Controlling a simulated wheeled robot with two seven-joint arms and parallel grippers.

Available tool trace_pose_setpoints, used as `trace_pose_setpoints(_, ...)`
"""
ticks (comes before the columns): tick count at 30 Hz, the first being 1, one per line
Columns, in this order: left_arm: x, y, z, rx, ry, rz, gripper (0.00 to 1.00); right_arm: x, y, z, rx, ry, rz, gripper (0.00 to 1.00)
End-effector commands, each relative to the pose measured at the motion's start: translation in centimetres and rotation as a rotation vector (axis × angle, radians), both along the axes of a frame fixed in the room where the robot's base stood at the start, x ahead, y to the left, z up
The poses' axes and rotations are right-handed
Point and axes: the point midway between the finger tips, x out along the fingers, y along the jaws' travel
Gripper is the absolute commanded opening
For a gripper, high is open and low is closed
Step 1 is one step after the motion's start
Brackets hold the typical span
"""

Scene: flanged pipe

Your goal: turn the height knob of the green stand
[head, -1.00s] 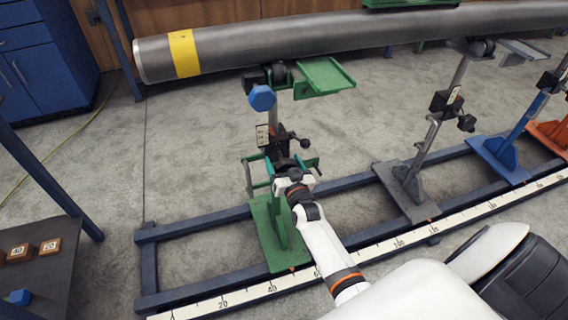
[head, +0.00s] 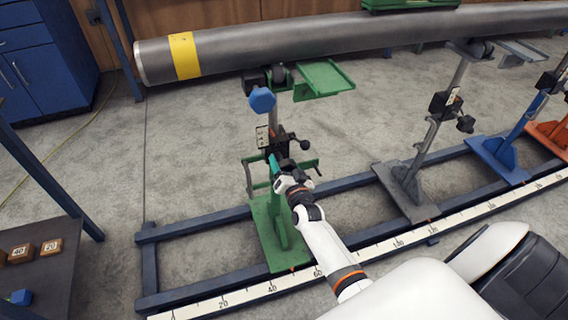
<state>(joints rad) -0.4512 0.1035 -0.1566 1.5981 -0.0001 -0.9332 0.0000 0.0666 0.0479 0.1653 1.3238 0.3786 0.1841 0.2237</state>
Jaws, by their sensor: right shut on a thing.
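The green stand (head: 282,232) stands on the blue rail frame, its upright rising to a roller under the pipe. A black clamp block (head: 276,143) sits on the upright, with a round black knob (head: 304,145) on its right. My right gripper (head: 281,166) is at the upright just below this block. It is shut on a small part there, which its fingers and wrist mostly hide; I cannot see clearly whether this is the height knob. The round black knob stands free above and right of the fingers. My left gripper is not in view.
A long grey pipe (head: 330,38) with a yellow band lies across the stands. A blue hexagonal piece (head: 262,100) is beside the upright. A grey stand (head: 408,190) and a blue stand (head: 500,158) are to the right. A dark table (head: 45,280) with number blocks is at lower left.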

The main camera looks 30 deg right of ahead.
Motion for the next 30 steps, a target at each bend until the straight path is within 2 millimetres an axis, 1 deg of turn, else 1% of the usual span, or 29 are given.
trace_pose_setpoints(6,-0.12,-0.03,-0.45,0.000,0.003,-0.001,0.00,-0.04,-0.09,-0.06,0.155,-0.037,0.000,0.39)
trace_pose_setpoints(12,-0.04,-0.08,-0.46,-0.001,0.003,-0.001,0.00,-0.05,-0.08,-0.12,0.255,-0.060,0.001,0.39)
trace_pose_setpoints(21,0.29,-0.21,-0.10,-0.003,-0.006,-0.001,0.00,-0.06,-0.09,-0.14,0.320,-0.076,0.000,0.39)
trace_pose_setpoints(30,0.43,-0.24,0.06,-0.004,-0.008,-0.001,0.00,-0.07,-0.09,-0.16,0.323,-0.076,0.000,0.39)
